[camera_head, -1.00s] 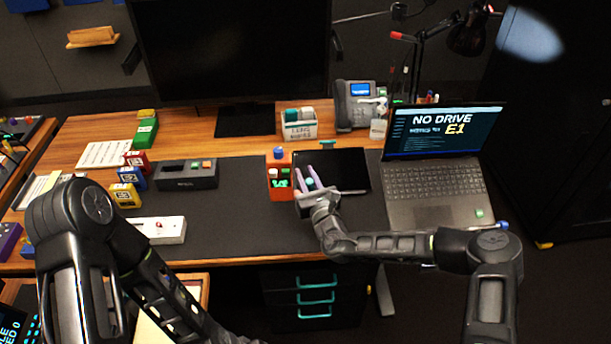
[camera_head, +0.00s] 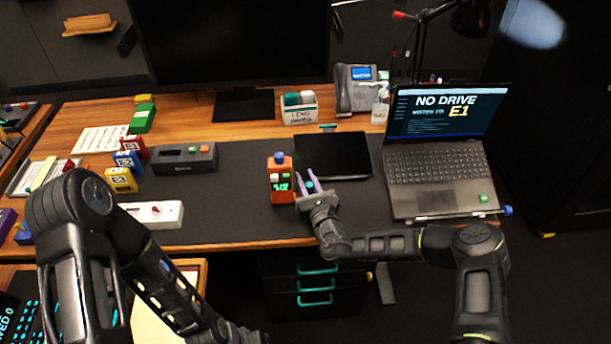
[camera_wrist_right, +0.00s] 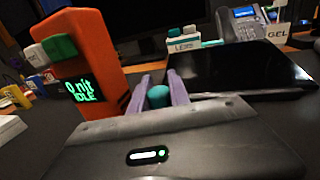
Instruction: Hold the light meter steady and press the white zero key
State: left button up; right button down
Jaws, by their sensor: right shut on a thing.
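The light meter (camera_head: 281,181) is an orange upright box with a blue knob on top. In the right wrist view its screen (camera_wrist_right: 80,90) reads "0 nit" and "IDLE" in green, with a white key (camera_wrist_right: 37,57) beside a green key (camera_wrist_right: 60,47). My right gripper (camera_head: 306,177) is at the meter's right side. Its purple-grey fingers, seen in the wrist view (camera_wrist_right: 159,86), close around a teal peg (camera_wrist_right: 158,97). The peg moves with the meter; where they join is hidden.
A dark tablet (camera_head: 333,155) lies behind the right gripper, with a laptop (camera_head: 437,180) to the right. A grey box (camera_head: 185,160), coloured blocks and a white switch box (camera_head: 152,213) stand to the left. The mat between these and the meter is clear.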

jog(key=shift+f, duration=0.55)
jog(key=shift+f, duration=0.3)
jog(key=c, duration=1.1)
grip_release()
jog(key=shift+c, duration=0.2)
jog(key=shift+s, duration=0.1)
jog(key=v, duration=1.2)
jog(key=shift+f, duration=0.1)
jog(key=shift+c, duration=0.3)
